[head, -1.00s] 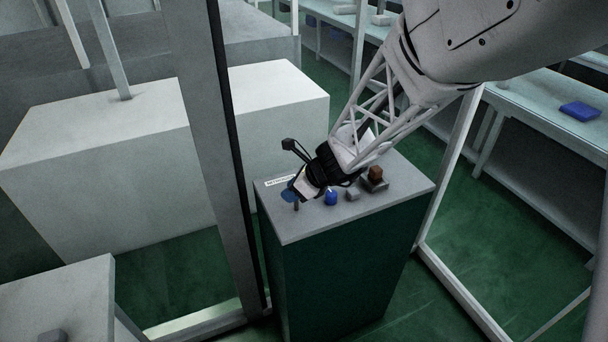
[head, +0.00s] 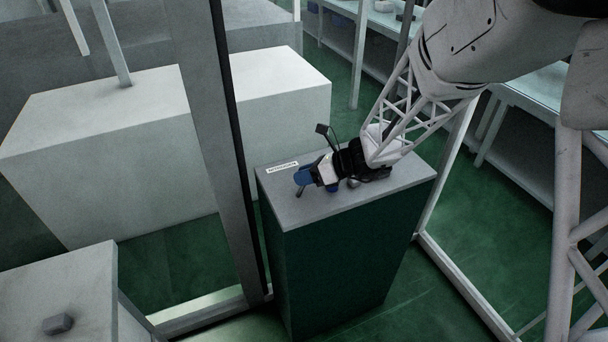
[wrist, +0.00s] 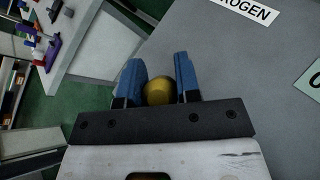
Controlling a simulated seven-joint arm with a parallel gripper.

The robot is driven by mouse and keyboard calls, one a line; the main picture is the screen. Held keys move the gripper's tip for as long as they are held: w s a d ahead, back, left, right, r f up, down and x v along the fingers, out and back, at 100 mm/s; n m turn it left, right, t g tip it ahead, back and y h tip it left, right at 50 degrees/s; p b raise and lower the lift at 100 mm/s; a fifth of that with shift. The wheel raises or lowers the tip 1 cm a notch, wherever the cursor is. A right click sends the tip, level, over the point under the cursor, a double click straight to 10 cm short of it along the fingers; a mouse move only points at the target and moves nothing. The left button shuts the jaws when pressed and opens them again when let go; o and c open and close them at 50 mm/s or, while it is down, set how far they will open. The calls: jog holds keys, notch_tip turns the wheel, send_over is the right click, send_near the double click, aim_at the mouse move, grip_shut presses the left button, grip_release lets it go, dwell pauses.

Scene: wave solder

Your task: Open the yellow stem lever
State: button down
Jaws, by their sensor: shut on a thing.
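In the wrist view a round yellow knob (wrist: 159,91), which looks like the end of the yellow stem lever, sits between the two blue fingers of my gripper (wrist: 159,85). The fingers are shut on it. The rest of the lever is hidden behind the gripper's dark plate. In the head view my gripper (head: 305,180) is low over the left part of the grey cabinet top (head: 300,211), and the yellow lever cannot be made out there.
A white label (head: 282,167), partly readable as "ROGEN" in the wrist view, lies on the cabinet top beside the gripper. A grey post (head: 210,130) stands left of the cabinet. The cabinet's front strip is clear.

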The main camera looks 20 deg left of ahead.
jog(key=c, duration=0.8)
grip_release()
jog(key=shift+d, duration=0.1)
jog(key=shift+v, duration=3.85)
jog(key=shift+s+d+r+n+t+h, duration=0.9)
jog(key=shift+s+d+r+n+h, duration=1.3)
jog(key=shift+s+d+n, duration=2.65)
jog(key=shift+s+d+r+n+t+h, duration=0.9)
jog(key=shift+s+d+r+n+h, duration=1.2)
jog(key=shift+s+d, duration=3.35)
jog(key=shift+s+d+r+n+t+h, duration=0.9)
jog(key=shift+s+d+r+n+h, duration=1.4)
jog(key=shift+d, duration=5.15)
